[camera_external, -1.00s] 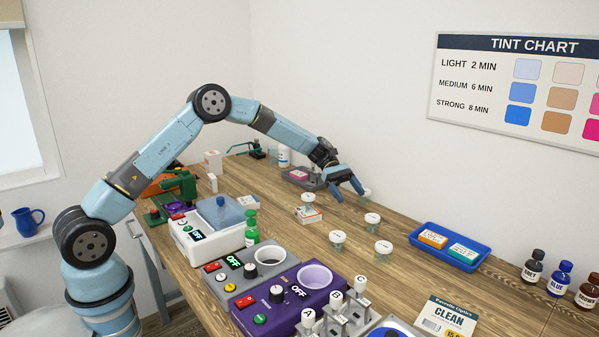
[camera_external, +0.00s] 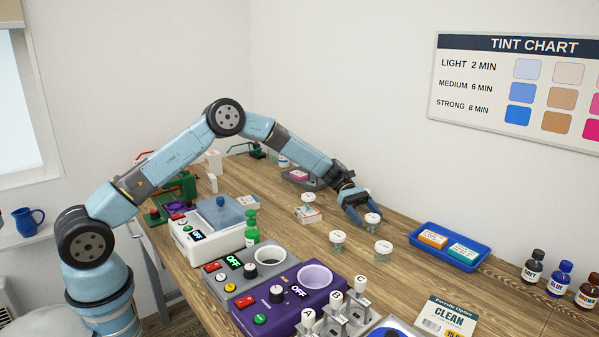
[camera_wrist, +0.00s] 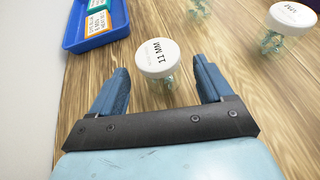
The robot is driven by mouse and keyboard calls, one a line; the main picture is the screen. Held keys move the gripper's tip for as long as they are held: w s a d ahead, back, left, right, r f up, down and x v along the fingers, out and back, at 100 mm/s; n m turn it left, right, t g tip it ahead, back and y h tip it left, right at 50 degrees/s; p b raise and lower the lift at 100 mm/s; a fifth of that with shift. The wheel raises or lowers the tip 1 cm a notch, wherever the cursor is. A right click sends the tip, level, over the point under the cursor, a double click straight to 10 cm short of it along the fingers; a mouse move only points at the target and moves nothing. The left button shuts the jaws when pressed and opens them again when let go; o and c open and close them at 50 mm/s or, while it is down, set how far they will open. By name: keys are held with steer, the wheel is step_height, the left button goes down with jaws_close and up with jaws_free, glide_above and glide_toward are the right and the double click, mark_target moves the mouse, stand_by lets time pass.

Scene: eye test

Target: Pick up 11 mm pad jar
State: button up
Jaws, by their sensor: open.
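The 11 mm pad jar (camera_wrist: 156,58) has a white lid marked "11 MM" and a clear body with greenish contents. It stands upright on the wooden bench. In the external view the same jar (camera_external: 373,219) is right beside my fingertips. My gripper (camera_wrist: 160,75) is open, with one blue finger on each side of the jar's near side in the wrist view. The jar sits between and slightly beyond the fingertips, with no contact visible. In the external view my gripper (camera_external: 362,215) is low over the bench.
Other white-lidded jars stand nearby: one at the front (camera_external: 383,247), one to the left (camera_external: 337,238), and one behind the arm (camera_external: 364,193). A blue tray (camera_external: 418,231) with small boxes lies to the right. Purple and grey control units (camera_external: 290,318) fill the near bench.

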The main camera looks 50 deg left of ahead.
mark_target(377, 228)
steer(key=shift+x, duration=2.6)
steer(key=shift+c, duration=0.5)
steer(key=c, duration=0.9)
steer(key=shift+c, duration=0.2)
